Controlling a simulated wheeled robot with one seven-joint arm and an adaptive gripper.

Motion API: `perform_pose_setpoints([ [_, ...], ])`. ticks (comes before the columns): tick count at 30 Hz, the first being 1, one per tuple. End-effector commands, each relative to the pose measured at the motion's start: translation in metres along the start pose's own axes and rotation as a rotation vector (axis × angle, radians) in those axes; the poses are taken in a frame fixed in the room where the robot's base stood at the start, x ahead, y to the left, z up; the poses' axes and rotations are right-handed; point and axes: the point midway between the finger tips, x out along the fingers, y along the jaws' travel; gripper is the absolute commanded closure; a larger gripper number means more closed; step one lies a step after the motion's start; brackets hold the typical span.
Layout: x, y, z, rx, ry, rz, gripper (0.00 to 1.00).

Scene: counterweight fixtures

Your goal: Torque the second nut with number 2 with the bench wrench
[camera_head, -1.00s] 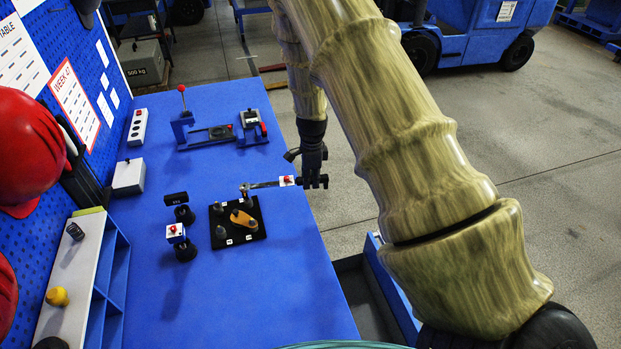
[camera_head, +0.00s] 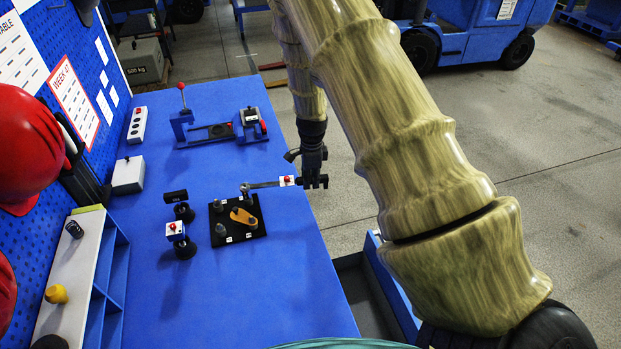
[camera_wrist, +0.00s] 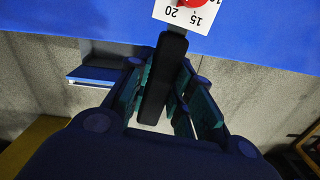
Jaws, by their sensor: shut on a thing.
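The bench wrench (camera_head: 265,184) has a grey shaft, a white dial with a red centre, and a black handle (camera_wrist: 164,85). My gripper (camera_head: 313,181) is shut on this handle at the right edge of the blue bench, with teal pads on both sides of it in the wrist view. The dial (camera_wrist: 190,14) shows 15 and 20 there. The wrench head (camera_head: 245,188) is at the far right corner of a black plate (camera_head: 240,236). Whether it sits around a nut is too small to tell. The plate carries grey posts, an orange piece (camera_head: 243,217) and small white labels; their numbers are unreadable.
A blue fixture with a red-knobbed lever (camera_head: 182,110) stands farther back. A shelf (camera_head: 75,270) and red helmet (camera_head: 30,150) are at left. The front bench surface is clear.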

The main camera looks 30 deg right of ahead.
Motion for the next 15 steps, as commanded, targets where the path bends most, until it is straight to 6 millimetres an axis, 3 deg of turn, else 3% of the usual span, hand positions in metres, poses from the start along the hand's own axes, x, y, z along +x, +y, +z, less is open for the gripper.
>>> perform_pose_setpoints([
  [15,0.0032,-0.0005,0.0001,0.0,0.0,-0.001,1.0],
])
